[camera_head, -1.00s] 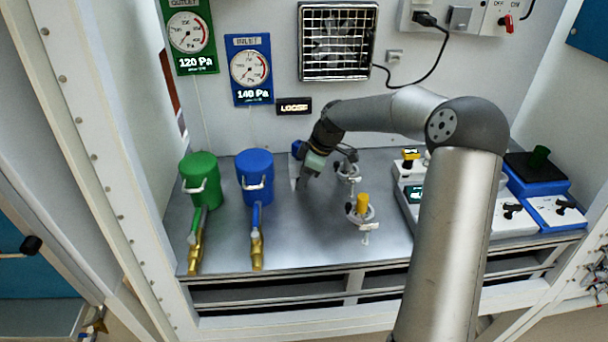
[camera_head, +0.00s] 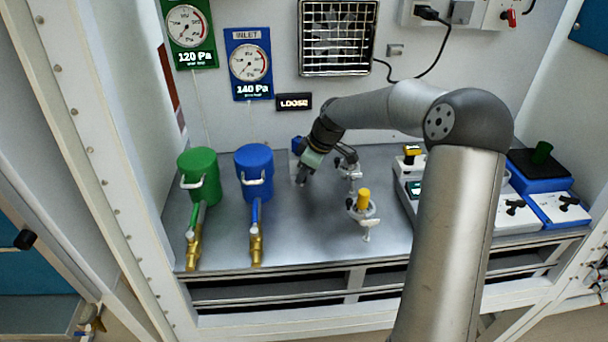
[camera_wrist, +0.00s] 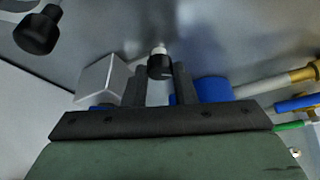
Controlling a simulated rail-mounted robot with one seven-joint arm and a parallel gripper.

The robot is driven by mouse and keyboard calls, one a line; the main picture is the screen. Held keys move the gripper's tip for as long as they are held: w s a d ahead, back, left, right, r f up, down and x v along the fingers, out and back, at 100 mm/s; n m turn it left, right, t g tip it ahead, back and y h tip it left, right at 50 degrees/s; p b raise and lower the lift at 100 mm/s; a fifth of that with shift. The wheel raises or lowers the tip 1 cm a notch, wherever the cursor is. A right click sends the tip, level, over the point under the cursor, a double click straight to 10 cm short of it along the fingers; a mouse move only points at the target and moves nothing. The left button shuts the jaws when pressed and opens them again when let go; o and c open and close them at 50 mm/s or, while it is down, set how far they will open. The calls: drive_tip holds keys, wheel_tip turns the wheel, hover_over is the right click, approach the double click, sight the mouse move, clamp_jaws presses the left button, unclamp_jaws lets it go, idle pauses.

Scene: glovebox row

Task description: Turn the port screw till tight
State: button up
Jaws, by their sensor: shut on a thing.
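My gripper (camera_head: 303,180) reaches down to the steel deck, just right of the blue canister. In the wrist view its two dark fingers (camera_wrist: 160,84) stand on either side of a small black knob with a pale metal stem, which looks like the port screw (camera_wrist: 159,67). The fingers are shut on it. In the head view the screw is hidden by the gripper. A small display (camera_head: 294,102) on the back wall reads LOOSE.
A blue canister (camera_head: 254,172) and a green canister (camera_head: 199,176) stand left of the gripper, with brass-ended pipes. A clamp with a yellow piece (camera_head: 363,199) stands close to the right. A silver block (camera_wrist: 104,78) sits beside the fingers.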

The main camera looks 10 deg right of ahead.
drive_tip(key=m+h+b, duration=0.1)
drive_tip(key=m+b, duration=0.1)
drive_tip(key=m+t+b, duration=0.1)
drive_tip(key=m, duration=0.2)
drive_tip(key=shift+s+a+f+t+h+b, duration=0.1)
drive_tip(key=shift+s+a+t+h+b, duration=0.1)
drive_tip(key=shift+t+h+b, duration=0.15)
drive_tip(key=shift+m+h+b, duration=0.85)
drive_tip(key=shift+m+b, duration=0.25)
drive_tip(key=shift+m, duration=1.3)
drive_tip(key=o, duration=1)
drive_tip(key=shift+t, duration=0.25)
drive_tip(key=v, duration=1.7)
drive_tip(key=shift+a+r, duration=0.1)
drive_tip(key=shift+r, duration=0.3)
